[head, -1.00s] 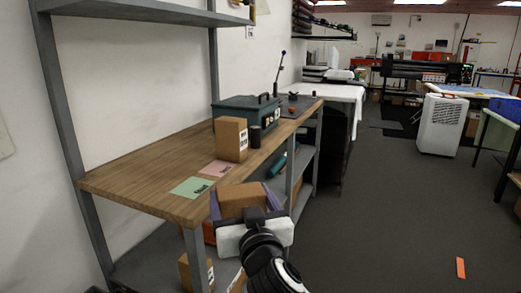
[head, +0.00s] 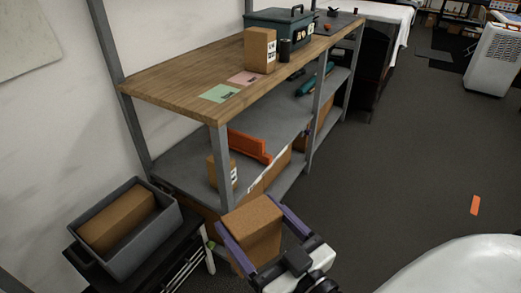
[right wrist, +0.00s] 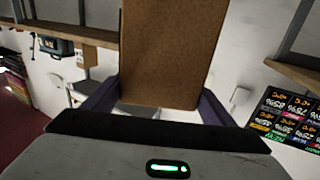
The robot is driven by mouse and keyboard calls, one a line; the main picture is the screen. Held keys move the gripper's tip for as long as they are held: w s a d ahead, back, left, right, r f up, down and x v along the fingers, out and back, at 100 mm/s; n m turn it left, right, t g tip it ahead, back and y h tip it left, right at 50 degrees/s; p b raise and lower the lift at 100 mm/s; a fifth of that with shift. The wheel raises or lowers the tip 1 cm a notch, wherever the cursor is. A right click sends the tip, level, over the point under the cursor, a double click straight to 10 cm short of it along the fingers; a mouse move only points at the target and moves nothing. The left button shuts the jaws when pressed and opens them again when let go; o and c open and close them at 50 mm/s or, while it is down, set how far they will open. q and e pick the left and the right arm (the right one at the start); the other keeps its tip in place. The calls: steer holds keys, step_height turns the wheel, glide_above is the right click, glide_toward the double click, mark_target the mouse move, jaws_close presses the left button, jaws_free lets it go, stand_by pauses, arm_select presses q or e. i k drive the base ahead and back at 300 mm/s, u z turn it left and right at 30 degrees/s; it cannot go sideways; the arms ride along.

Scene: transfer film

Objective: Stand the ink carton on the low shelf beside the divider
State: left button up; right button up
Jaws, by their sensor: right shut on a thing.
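My right gripper (head: 264,236) is shut on a plain brown carton (head: 253,227), with a purple finger on each side of it. It holds the carton in front of the low shelf (head: 185,162), apart from it as far as I can tell. In the right wrist view the carton (right wrist: 168,55) stands out between the fingers. The orange divider (head: 248,145) is on the low shelf, under the wooden top. A smaller labelled carton (head: 219,172) stands on that shelf, left of the divider. My left gripper is out of view.
A grey bin (head: 150,244) with a brown box inside stands at the lower left. The wooden top (head: 165,88) carries a carton (head: 259,50), a green case (head: 275,27) and two paper cards. A grey post (head: 220,165) rises at the shelf's front. Open floor lies right.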

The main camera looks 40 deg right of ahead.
mark_target(237, 164)
steer(key=k, duration=0.25)
steer(key=u, duration=3.6)
steer(key=k, duration=2.7)
steer(key=z, duration=1.8)
